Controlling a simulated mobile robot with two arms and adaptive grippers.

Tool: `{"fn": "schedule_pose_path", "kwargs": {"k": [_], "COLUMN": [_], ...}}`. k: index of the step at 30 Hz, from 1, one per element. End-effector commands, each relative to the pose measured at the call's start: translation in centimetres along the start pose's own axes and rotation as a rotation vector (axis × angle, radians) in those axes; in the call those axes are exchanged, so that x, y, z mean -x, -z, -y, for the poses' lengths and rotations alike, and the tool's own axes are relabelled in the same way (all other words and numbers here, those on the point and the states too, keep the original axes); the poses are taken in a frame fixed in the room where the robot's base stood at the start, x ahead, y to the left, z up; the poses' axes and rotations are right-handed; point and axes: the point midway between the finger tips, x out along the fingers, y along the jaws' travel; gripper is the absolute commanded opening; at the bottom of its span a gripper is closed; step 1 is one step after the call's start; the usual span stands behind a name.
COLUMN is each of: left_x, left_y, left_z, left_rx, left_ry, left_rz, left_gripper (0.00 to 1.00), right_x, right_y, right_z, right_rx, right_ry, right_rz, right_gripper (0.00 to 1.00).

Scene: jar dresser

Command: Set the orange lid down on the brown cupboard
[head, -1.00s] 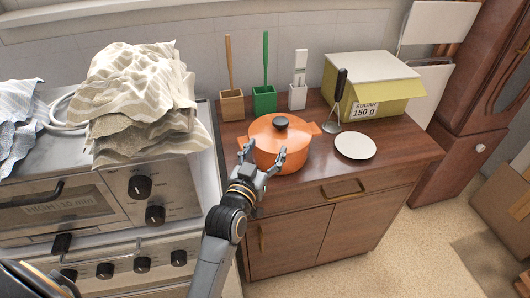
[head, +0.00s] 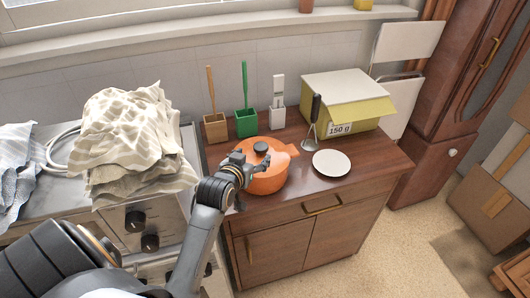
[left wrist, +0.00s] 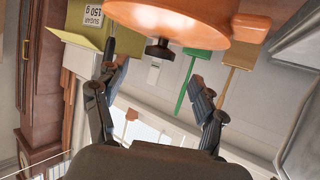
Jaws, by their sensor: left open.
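The orange lid (head: 276,154) with its black knob (head: 261,148) sits on the orange pot (head: 268,184), which stands on the brown cupboard (head: 310,187). My left gripper (head: 251,162) is open and empty, at the near left side of the lid and partly covering it. In the left wrist view, which is upside down, the lid (left wrist: 195,32) and its knob (left wrist: 160,48) show at the top. The knob lies in line with the gap between the open fingers (left wrist: 162,80), apart from them. My right gripper is not in view.
A white plate (head: 332,163) lies right of the pot, with a standing ladle (head: 315,115) behind it. A yellow sugar box (head: 350,108) stands at the back right. Brown (head: 215,127), green (head: 246,122) and white (head: 278,117) holders stand behind the pot. Cloths (head: 130,140) lie left.

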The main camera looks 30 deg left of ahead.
Motion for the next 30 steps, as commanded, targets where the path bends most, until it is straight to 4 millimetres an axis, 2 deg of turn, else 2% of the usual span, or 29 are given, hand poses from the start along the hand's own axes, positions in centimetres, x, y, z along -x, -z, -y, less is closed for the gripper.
{"fn": "schedule_pose_path", "kwargs": {"k": [3, 13, 21, 30], "left_x": [-1.9, -4.2, -7.6, -8.5], "left_y": [0.1, 0.3, 0.3, 0.2], "left_z": [0.0, 0.0, 0.1, 0.1], "left_rx": [0.000, 0.001, 0.000, 0.000], "left_ry": [-0.001, -0.001, -0.002, -0.001], "left_rz": [0.000, -0.002, 0.000, -0.002], "left_gripper": [0.70, 0.70, 0.70, 0.70], "right_x": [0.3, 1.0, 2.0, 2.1], "right_y": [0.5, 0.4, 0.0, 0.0], "right_z": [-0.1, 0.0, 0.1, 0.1], "right_rx": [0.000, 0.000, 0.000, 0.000], "right_ry": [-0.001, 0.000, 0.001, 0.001], "right_rz": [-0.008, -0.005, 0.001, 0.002], "right_gripper": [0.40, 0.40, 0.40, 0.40]}}
